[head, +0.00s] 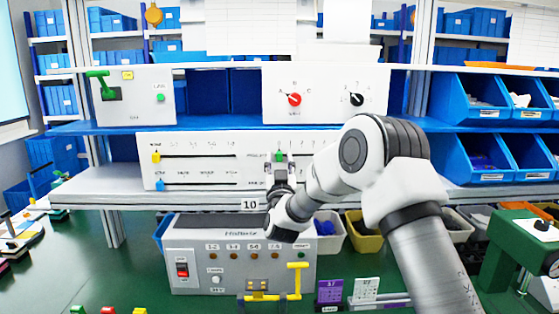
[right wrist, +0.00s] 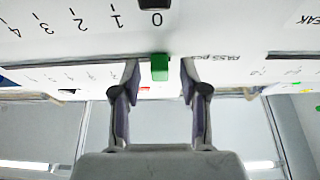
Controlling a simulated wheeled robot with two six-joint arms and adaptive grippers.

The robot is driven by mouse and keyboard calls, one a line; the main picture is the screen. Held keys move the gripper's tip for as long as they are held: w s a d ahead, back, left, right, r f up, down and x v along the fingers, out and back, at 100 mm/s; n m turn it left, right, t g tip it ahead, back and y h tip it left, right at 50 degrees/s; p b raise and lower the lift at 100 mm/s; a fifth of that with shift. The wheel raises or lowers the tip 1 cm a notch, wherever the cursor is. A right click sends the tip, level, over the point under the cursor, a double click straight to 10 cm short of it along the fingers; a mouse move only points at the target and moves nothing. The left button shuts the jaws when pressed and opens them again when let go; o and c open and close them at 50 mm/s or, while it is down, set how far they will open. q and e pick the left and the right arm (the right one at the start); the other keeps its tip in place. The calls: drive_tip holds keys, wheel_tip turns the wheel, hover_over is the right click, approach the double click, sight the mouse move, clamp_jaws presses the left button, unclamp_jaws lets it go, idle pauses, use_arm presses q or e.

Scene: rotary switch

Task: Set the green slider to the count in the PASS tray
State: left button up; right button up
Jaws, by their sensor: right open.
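The green slider (head: 279,155) is a small knob on the white slider panel (head: 215,146) on the middle shelf. In the right wrist view the green slider (right wrist: 159,67) is between my right fingertips, with a gap on each side. An upside-down label that seems to read PASS pcs is beside it, and a printed 0 is near it. My right gripper (head: 280,168) is open in front of the panel; it also shows in the right wrist view (right wrist: 160,75). I cannot make out a PASS tray. My left gripper is out of view.
The panel's left part has a yellow slider (head: 156,157) and a blue slider (head: 160,184). A dark knob (right wrist: 155,4) shows at the wrist view's top edge. Below stands a control box (head: 215,250) with a yellow handle (head: 295,280). Small coloured blocks (head: 108,310) show at the bottom edge.

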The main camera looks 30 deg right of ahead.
drive_tip(key=shift+s, duration=0.1)
clamp_jaws()
drive_tip(key=s+d, duration=0.1)
drive_tip(key=d+b, duration=0.1)
drive_tip(key=shift+s+d, duration=0.35)
drive_tip(key=shift+s, duration=0.05)
unclamp_jaws()
drive_tip(key=shift+w+a, duration=0.1)
drive_tip(key=shift+w, duration=0.05)
